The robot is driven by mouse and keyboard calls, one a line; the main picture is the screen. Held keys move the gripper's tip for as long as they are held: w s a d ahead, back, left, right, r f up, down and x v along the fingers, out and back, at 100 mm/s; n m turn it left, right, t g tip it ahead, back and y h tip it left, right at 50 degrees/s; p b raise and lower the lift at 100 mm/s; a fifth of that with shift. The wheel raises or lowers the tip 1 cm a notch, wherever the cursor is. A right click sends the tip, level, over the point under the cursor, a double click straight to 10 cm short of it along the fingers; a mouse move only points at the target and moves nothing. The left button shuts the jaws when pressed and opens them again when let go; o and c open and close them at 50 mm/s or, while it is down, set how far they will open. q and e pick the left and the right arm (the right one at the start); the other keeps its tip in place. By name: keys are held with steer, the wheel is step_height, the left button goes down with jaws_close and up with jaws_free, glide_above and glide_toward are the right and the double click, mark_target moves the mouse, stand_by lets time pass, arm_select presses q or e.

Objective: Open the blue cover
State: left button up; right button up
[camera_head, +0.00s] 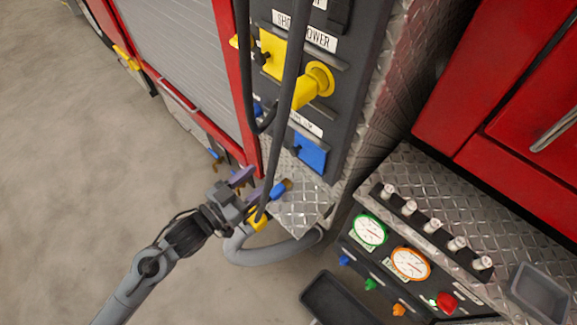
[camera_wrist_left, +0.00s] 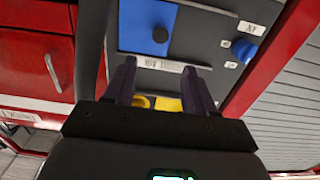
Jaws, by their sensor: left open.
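The blue cover (camera_head: 311,152) is a flat square flap on the dark panel of the red truck, below the yellow fitting, and it looks closed. In the left wrist view the blue cover (camera_wrist_left: 135,25) is upper left of centre, with a round dark knob (camera_wrist_left: 160,34) near its edge. My left gripper (camera_head: 249,187) is open, with purple fingers, lower left of the cover in the head view. In the wrist view its fingers (camera_wrist_left: 159,76) are spread and empty, apart from the cover. My right gripper is not in view.
A black hose (camera_head: 280,107) hangs in front of the panel, left of the cover. A yellow fitting (camera_head: 314,87) juts out above it. A blue-handled valve (camera_head: 279,191) and a grey hose (camera_head: 262,253) are near my gripper. A gauge panel (camera_head: 390,256) stands lower right.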

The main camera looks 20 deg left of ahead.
mark_target(292, 152)
arm_select(q)
steer(key=shift+f+b+x, duration=0.2)
steer(key=shift+b+x, duration=0.4)
steer(key=shift+x, duration=4.85)
jaws_close()
